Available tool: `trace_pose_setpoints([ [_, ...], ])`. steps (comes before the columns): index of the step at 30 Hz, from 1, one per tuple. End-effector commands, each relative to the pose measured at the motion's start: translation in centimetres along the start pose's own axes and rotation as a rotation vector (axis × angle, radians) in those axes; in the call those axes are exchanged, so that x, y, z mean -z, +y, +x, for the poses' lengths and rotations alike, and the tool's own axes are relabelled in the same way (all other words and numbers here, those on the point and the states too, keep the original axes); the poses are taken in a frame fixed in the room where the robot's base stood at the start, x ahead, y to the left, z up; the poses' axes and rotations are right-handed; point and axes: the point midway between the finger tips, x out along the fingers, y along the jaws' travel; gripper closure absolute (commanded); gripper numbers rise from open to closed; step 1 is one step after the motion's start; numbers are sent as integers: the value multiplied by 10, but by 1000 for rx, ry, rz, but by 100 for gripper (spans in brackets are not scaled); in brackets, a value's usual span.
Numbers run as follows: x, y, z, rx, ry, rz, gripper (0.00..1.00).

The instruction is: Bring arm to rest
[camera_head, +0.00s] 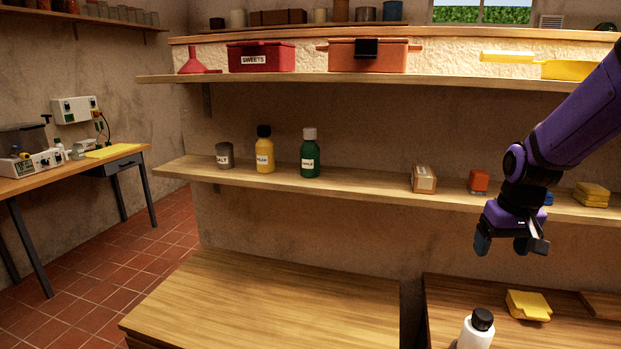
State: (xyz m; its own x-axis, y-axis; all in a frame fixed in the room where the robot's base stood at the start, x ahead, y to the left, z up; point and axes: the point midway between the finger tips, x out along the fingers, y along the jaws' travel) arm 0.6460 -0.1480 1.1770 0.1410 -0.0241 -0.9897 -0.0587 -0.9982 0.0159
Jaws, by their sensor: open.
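My gripper (503,244) hangs at the right, at the end of my purple arm, with its fingers pointing down. It is open and nothing shows between its fingers. It is in front of the middle shelf's right part, above the lower right bench. A white bottle with a black cap (477,331) stands below it, toward the picture's bottom edge and apart from it. A yellow block-like item (528,305) lies on the bench below and to the right of the gripper.
The middle shelf (370,189) bears a grey salt jar (223,156), a yellow bottle (264,150), a green bottle (310,155), a small box (424,179), an orange item (478,182) and yellow sponges (591,195). The left wooden bench top (270,300) is clear.

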Motion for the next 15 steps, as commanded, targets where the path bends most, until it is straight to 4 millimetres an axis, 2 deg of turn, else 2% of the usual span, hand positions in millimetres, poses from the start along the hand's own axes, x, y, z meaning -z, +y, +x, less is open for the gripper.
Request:
trace_pose_setpoints([
  [1,-7,-6,-17,-1,23,-5,21],
  [6,-34,-22,-60,0,77,-15,21],
  [15,-93,-44,-120,7,174,-29,21],
])
